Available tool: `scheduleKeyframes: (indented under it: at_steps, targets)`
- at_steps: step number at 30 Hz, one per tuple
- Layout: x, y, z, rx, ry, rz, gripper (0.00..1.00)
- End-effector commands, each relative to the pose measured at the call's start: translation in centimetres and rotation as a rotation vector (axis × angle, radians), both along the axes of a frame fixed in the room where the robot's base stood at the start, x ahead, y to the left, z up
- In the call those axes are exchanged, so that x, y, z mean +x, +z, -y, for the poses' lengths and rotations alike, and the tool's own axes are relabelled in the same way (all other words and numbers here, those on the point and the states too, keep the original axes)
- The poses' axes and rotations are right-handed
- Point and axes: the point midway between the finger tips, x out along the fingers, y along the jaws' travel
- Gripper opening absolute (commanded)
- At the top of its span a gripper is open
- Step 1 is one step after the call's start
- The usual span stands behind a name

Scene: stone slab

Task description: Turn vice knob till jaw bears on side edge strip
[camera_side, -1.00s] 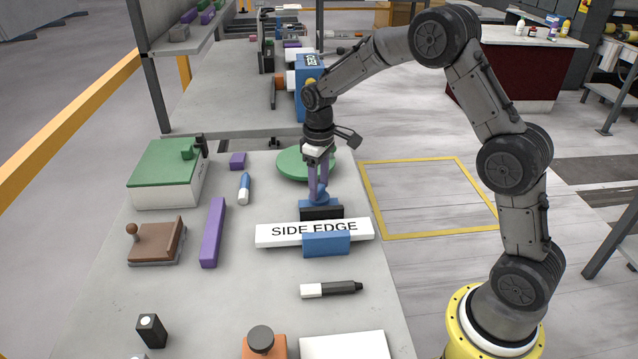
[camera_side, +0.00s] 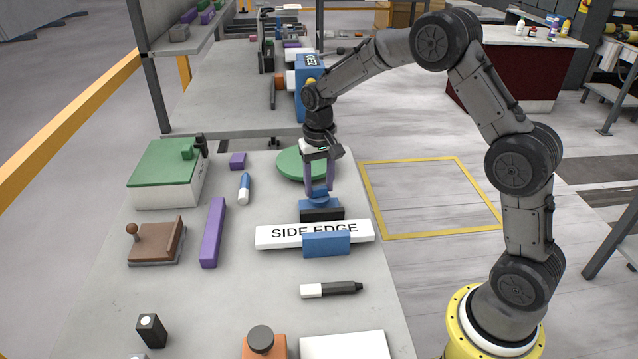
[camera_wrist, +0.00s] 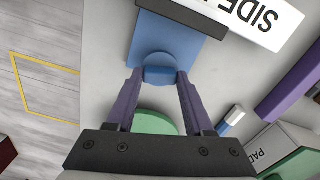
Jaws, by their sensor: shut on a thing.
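The blue vice lies on the stone slab, with a blue block (camera_side: 326,244) in front and a black jaw (camera_side: 322,214) behind. The white strip marked SIDE EDGE (camera_side: 270,234) lies between them. Whether the black jaw touches the strip, I cannot tell. The blue vice knob (camera_wrist: 160,70) is at the rear end of the vice. My gripper (camera_side: 319,190) comes down from above with its purple fingers on both sides of the knob, shut on it. The wrist view shows the knob between the fingertips, and the black jaw (camera_wrist: 196,14) near the strip (camera_wrist: 282,25).
A green disc (camera_side: 292,164) lies behind the vice. A blue-and-white eraser (camera_side: 244,188), a purple bar (camera_side: 212,232) and a brown block with a knob (camera_side: 156,242) are to the left. A marker (camera_side: 332,289) lies in front. The slab's right edge is close.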

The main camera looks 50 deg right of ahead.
Motion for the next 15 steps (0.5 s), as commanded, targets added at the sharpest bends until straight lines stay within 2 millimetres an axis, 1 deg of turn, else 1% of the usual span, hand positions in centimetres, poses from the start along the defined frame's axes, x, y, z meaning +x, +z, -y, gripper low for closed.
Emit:
scheduleKeyframes:
  at_steps: [15]
  targets:
    - [0.09,0.22,0.03,-0.001,-0.032,0.004,0.0]
